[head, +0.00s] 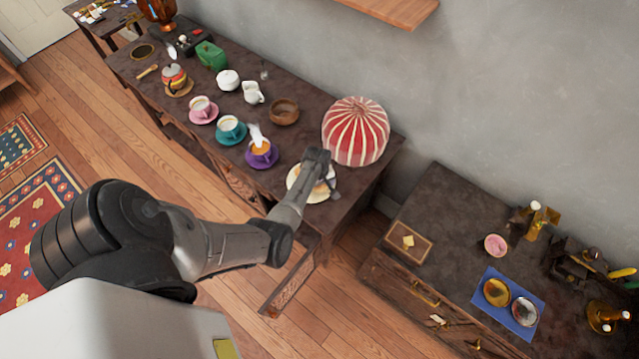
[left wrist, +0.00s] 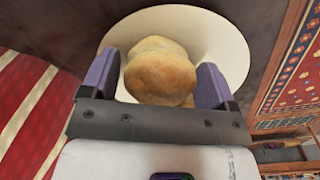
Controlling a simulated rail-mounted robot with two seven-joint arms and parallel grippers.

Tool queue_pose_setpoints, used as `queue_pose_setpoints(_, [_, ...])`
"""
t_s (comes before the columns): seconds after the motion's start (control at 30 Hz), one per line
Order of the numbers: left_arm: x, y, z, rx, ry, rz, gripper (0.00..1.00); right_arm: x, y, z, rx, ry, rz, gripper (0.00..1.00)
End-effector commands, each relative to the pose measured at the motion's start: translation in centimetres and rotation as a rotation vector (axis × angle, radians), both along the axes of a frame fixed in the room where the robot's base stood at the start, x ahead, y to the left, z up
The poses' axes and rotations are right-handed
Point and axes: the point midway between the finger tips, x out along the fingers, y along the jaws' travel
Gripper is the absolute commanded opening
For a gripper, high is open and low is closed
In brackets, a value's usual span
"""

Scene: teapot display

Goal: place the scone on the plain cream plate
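The plain cream plate (head: 296,184) lies near the right end of the long dark table. It also shows in the left wrist view (left wrist: 225,40). The scone (left wrist: 160,72), golden brown and round, is over the plate's middle between my left gripper's fingers. In the head view only a bit of tan shows on the plate beside the gripper. My left gripper (left wrist: 158,82) reaches down over the plate, its purple-grey fingers apart on both sides of the scone. A narrow gap seems to show beside the scone; contact is hard to judge. My right gripper is not in view.
A red-and-white striped dome (head: 356,131) stands close behind the plate. A purple cup and saucer (head: 261,152), a teal cup (head: 230,128) and a wooden bowl (head: 284,110) stand to the left. A lower dark cabinet (head: 450,215) is at the right, across a gap.

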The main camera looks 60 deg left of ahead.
Motion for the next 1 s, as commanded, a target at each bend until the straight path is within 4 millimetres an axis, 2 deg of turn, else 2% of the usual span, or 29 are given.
queue_pose_setpoints(0.03, [0.0, 0.0, 0.0, 0.000, 0.000, 0.000, 0.86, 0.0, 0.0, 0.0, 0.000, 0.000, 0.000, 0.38])
queue_pose_setpoints(0.13, [0.0, 0.0, 0.0, 0.000, 0.000, 0.000, 0.94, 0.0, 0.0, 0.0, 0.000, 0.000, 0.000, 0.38])
queue_pose_setpoints(0.37, [0.0, 0.0, 0.1, 0.000, 0.000, 0.000, 0.94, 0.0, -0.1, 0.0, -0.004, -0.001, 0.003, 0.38])
queue_pose_setpoints(0.47, [0.0, 0.1, 0.7, 0.002, -0.001, 0.000, 0.94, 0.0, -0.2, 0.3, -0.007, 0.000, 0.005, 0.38])
queue_pose_setpoints(1.0, [-0.4, 0.1, 9.7, 0.002, -0.002, 0.000, 0.94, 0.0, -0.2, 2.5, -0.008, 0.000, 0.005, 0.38])
